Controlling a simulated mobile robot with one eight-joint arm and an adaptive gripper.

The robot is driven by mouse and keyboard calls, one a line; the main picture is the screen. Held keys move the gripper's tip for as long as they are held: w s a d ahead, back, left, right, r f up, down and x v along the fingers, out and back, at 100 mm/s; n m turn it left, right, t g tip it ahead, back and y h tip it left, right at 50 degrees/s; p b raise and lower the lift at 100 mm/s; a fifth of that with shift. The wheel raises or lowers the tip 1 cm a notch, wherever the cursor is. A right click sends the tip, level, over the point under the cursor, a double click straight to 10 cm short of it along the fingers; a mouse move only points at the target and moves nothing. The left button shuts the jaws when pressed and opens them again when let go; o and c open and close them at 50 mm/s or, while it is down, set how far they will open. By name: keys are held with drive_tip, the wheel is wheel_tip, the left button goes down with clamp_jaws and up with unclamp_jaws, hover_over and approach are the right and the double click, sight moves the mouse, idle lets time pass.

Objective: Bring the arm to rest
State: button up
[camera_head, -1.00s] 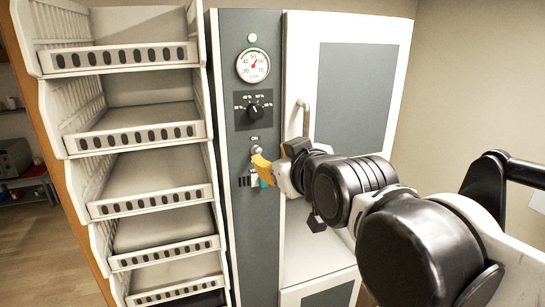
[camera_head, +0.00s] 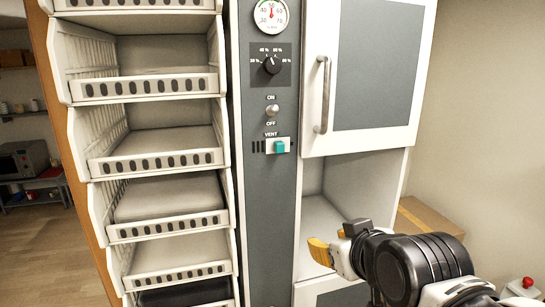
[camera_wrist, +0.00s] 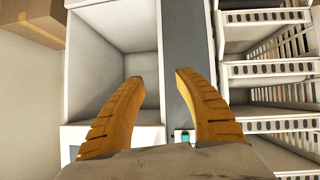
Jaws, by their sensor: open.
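My gripper (camera_head: 322,250) has yellow fingers and is at the lower right of the head view, in front of the open white compartment (camera_head: 341,188) under the closed cabinet door. In the wrist view my gripper (camera_wrist: 156,80) shows two yellow fingers spread apart with nothing between them. Beyond the fingers are the inside of the white compartment (camera_wrist: 105,60) and the grey control panel (camera_wrist: 184,40). The fingers appear clear of the cabinet.
The grey panel carries a gauge (camera_head: 271,14), a dial (camera_head: 271,65), an ON/OFF switch (camera_head: 272,110) and a teal vent slider (camera_head: 279,147). White wire bins (camera_head: 155,150) stand left. The door handle (camera_head: 323,95) sticks out. A red button (camera_head: 527,282) is at lower right.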

drive_tip(key=s+d+f+m+g+b, duration=0.1)
drive_tip(key=f+b, duration=0.4)
drive_tip(key=f, duration=0.6)
drive_tip(key=s+d+f+m+g+h+b, duration=0.1)
drive_tip(key=s+d+f+b, duration=0.3)
drive_tip(key=f, duration=0.7)
drive_tip(key=s+d+f+m+g+h+b, duration=0.1)
drive_tip(key=s+d+f+g+b, duration=0.1)
drive_tip(key=s+f+b, duration=0.4)
wheel_tip(320, 180, down, 5)
drive_tip(key=shift+d+f+m+b, duration=0.1)
drive_tip(key=shift+d+m+b, duration=0.2)
drive_tip(key=shift+b, duration=0.85)
